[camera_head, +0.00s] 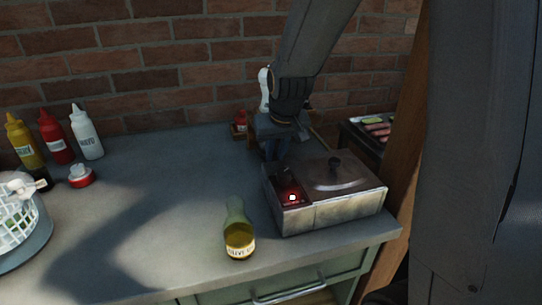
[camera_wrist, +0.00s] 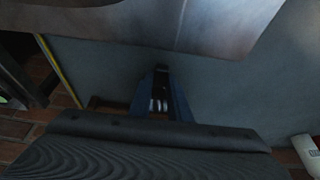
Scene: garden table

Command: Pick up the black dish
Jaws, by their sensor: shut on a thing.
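My gripper (camera_head: 276,152) reaches down to the table behind the left rear corner of the metal box with a lid. In the wrist view my gripper (camera_wrist: 161,92) has its blue fingers shut on a small dark thing. This dark thing fits the black dish, but only a little of it shows between the fingertips and its shape cannot be made out. I see no other black dish clearly in the head view, where the fingertips are partly hidden in shadow.
The metal box (camera_head: 345,208) stands close to my gripper, with a knobbed lid. An olive oil bottle (camera_head: 239,242) stands in front. Red (camera_head: 57,138), yellow (camera_head: 22,142) and white (camera_head: 87,135) bottles stand at left, near a white basket (camera_head: 18,222). The table's middle is clear. A brick wall rises behind.

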